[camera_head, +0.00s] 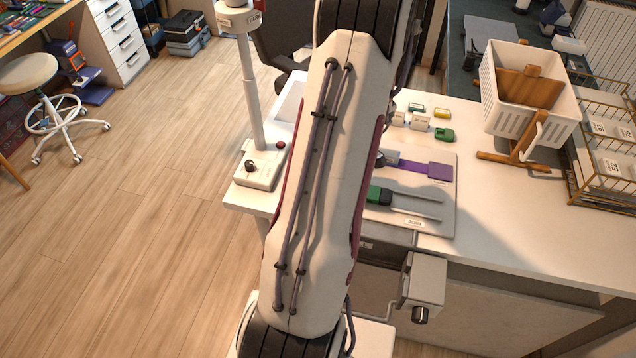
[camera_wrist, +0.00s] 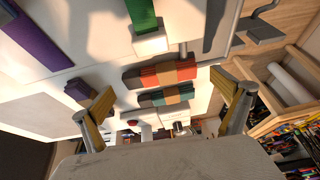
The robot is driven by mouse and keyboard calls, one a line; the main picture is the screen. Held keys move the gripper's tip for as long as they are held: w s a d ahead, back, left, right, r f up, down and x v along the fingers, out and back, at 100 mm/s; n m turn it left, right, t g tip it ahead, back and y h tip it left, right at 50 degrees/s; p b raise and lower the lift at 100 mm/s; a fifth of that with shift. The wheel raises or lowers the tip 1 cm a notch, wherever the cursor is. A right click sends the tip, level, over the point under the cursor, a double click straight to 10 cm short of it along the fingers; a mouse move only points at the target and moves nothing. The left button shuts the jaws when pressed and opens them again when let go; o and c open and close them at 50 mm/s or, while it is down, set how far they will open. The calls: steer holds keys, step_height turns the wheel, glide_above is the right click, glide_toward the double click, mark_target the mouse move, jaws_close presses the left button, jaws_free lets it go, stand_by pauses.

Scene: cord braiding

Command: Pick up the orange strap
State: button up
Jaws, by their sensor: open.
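In the wrist view, a short orange strap or bundle (camera_wrist: 160,74) with a brown middle lies across the pale work surface. Nothing is held between the fingers. I cannot tell how far above the surface they are. In the head view my arm hides the gripper and the orange strap.
A green piece (camera_wrist: 141,15) shows near the orange strap. A white basket (camera_head: 500,105) and wire rack (camera_head: 600,165) stand to the right. The table front right (camera_head: 530,235) is clear.

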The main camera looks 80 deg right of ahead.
steer(key=shift+w+f, duration=0.2)
steer(key=shift+f, duration=0.3)
steer(key=c, duration=1.1)
